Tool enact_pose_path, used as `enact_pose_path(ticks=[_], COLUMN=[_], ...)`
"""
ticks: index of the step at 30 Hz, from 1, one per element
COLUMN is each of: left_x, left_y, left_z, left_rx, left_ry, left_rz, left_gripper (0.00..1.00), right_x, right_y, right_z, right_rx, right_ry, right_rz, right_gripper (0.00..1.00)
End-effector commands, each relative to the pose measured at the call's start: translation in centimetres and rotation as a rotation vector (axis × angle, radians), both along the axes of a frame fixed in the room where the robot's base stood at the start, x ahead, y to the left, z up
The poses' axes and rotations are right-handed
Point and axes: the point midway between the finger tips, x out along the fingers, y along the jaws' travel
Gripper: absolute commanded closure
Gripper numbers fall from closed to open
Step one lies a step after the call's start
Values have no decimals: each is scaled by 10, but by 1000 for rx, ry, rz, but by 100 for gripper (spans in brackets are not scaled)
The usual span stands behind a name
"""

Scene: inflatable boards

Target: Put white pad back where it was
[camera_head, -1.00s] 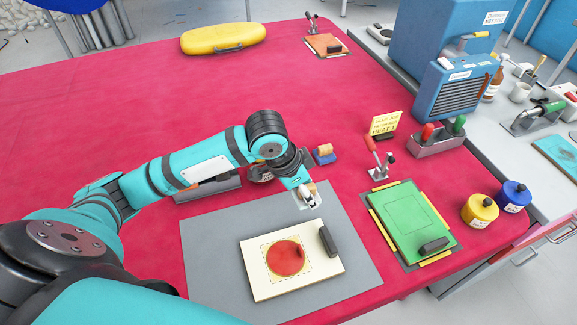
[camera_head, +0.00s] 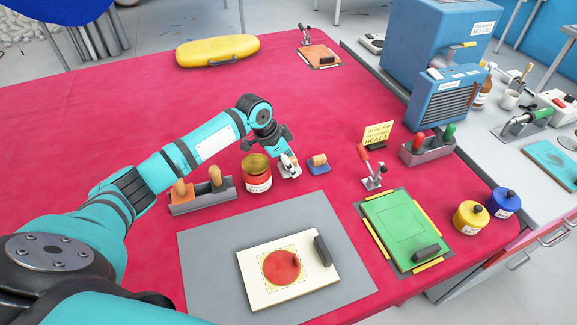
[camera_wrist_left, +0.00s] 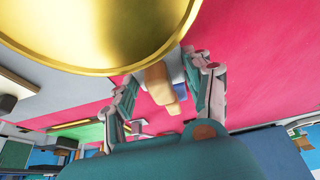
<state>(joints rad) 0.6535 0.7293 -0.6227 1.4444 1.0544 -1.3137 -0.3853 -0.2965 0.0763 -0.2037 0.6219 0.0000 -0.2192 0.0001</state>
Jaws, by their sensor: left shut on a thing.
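The white pad (camera_wrist_left: 175,68) has a wooden handle (camera_wrist_left: 158,82), which sits between the fingers of my left gripper (camera_wrist_left: 163,101) in the left wrist view. In the head view, my left gripper (camera_head: 289,166) is shut on it, just right of the open red tin (camera_head: 258,178) and left of the blue pad (camera_head: 319,167). The fingers partly hide the white pad there. I cannot tell whether its underside touches the red table. The tin's gold rim (camera_wrist_left: 105,66) is very close in the left wrist view. My right gripper is not in view.
A cream board with a red disc (camera_head: 255,290) lies on a grey mat (camera_head: 205,265). A tool holder (camera_head: 205,206) is left of the tin. A clamp (camera_head: 371,174) and green board (camera_head: 402,225) are to the right.

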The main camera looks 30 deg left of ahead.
Motion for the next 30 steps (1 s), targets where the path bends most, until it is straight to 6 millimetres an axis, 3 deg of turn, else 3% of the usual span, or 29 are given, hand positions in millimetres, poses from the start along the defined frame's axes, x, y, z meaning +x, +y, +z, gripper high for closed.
enact_pose_path(ticks=[4, 15, 16, 21, 30], left_x=[-1, -1, -1, -1, 0], left_y=[-1, 0, 0, 0, 0], left_z=[-19, -25, -24, -24, -21], left_rx=[0, 0, 1, 1, 1], left_ry=[1, 1, -1, 0, -1], left_rz=[1, 1, 0, 0, 0], left_gripper=[75, 75, 46, 26, 26], right_x=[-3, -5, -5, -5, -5], right_y=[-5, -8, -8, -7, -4], right_z=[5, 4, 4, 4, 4], right_rx=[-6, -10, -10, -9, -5], right_ry=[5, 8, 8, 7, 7], right_rz=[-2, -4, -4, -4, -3], right_gripper=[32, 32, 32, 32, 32])
